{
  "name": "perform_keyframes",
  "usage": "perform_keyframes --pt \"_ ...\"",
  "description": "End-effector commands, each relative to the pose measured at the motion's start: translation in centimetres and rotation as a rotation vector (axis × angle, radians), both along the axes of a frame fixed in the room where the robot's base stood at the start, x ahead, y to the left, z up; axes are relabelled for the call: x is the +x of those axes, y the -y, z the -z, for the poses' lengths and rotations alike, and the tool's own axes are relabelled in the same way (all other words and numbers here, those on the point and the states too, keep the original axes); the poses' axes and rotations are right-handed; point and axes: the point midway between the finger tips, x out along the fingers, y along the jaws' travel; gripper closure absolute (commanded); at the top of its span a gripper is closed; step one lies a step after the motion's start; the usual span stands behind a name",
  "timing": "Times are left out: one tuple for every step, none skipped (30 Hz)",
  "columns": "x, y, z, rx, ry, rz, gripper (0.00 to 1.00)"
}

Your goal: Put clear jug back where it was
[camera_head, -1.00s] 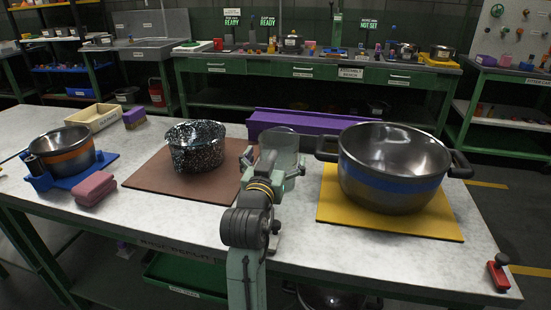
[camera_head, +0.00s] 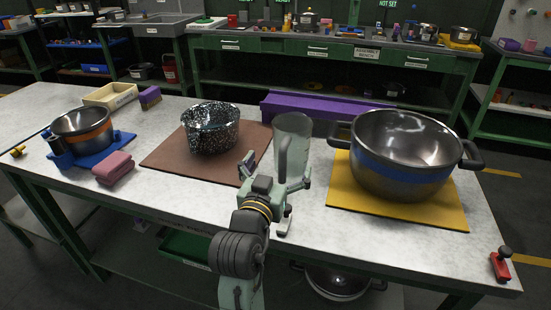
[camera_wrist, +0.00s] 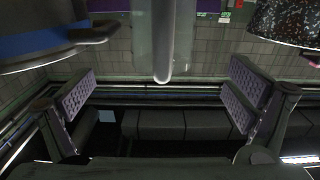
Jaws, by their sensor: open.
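The clear jug (camera_head: 293,140) stands upright on the table between the brown mat and the yellow mat, its handle toward my gripper. My gripper (camera_head: 275,176) is open and empty in front of the jug, near the table's front edge. In the wrist view the jug (camera_wrist: 150,40) is at the top centre, beyond the two spread fingers (camera_wrist: 160,95). Its handle hangs in line with the gap, touching neither finger. The jug's base is partly hidden behind my gripper in the head view.
A large blue-banded pot (camera_head: 395,160) on a yellow mat (camera_head: 360,203) stands right of the jug. A speckled pot (camera_head: 211,130) on a brown mat (camera_head: 170,160) stands left. A long purple box (camera_head: 345,107) lies behind. A red clamp (camera_head: 501,263) is at the front right.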

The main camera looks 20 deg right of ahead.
Motion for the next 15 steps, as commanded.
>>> perform_keyframes --pt "-0.2 -0.2 -0.7 0.0 -0.007 0.0 0.02" --pt "-0.3 -0.2 -0.7 0.0 -0.007 0.0 0.02" --pt "-0.4 -0.3 -0.6 -0.001 -0.008 0.0 0.02" --pt "-0.5 -0.4 -0.7 0.0 -0.006 -0.001 0.02" --pt "-0.7 -0.5 -0.6 -0.001 -0.008 -0.001 0.02" --pt "-0.8 -0.6 -0.6 -0.002 -0.006 -0.002 0.02" --pt "-1.0 -0.7 -0.6 -0.002 -0.006 -0.003 0.02" --pt "-1.1 -0.8 -0.6 -0.003 -0.007 -0.004 0.02" --pt "-1.2 -0.9 -0.6 -0.003 -0.006 -0.006 0.02" --pt "-1.3 -0.9 -0.5 -0.004 -0.005 -0.007 0.02" --pt "-1.4 -1.0 -0.5 -0.005 -0.006 -0.007 0.02" --pt "-1.6 -1.1 -0.5 -0.006 -0.005 -0.009 0.02" --pt "-1.6 -1.1 -0.4 -0.006 -0.005 -0.01 0.02" --pt "-1.7 -1.2 -0.4 -0.006 -0.004 -0.012 0.02" --pt "-1.8 -1.3 -0.3 -0.006 -0.005 -0.013 0.02"
